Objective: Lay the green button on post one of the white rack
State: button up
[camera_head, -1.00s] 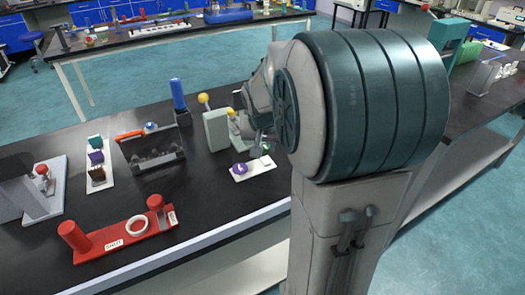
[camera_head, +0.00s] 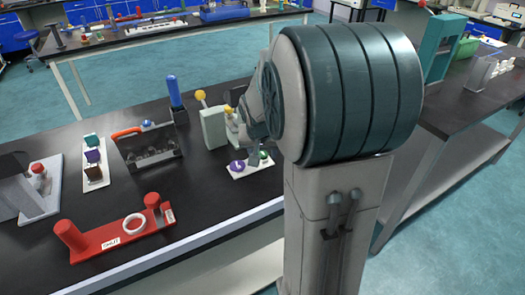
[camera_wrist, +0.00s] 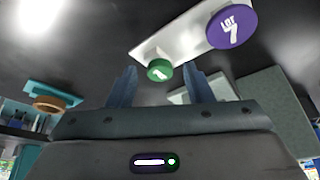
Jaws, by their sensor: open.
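The white rack (camera_head: 252,169) lies on the black bench, and in the wrist view it is a pale plate (camera_wrist: 180,38). A purple button (camera_head: 236,166) with white lettering sits at its one end, also in the wrist view (camera_wrist: 231,27). The green button (camera_wrist: 159,70) with a pale mark is at the rack's other end; in the head view it is small (camera_head: 264,155), beside my gripper. My gripper (camera_wrist: 160,86) is open, with its two blue-grey fingers spread and the green button showing in the gap between their tips. Whether they touch it I cannot tell.
A beige device (camera_head: 214,128) with yellow-knobbed levers stands close behind the rack. A red stand (camera_head: 115,238) with a white ring lies front left. Bare bench lies between.

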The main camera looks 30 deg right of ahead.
jog(key=shift+r, duration=0.5)
jog(key=p+v, duration=0.1)
jog(key=v, duration=1)
jog(key=s+a+f+n+y, duration=0.1)
jog(key=s+a+f+n, duration=0.2)
jog(key=s+a, duration=0.2)
jog(key=s+a+f+n+g+y, duration=0.1)
jog(key=s+a+f+n, duration=0.2)
jog(key=s+a, duration=0.3)
jog(key=s, duration=0.3)
jog(key=shift+s+g, duration=0.3)
jog(key=shift+a+y, duration=0.15)
jog(key=shift+y, duration=0.15)
jog(key=shift+c, duration=1.1)
jog(key=shift+a, duration=0.15)
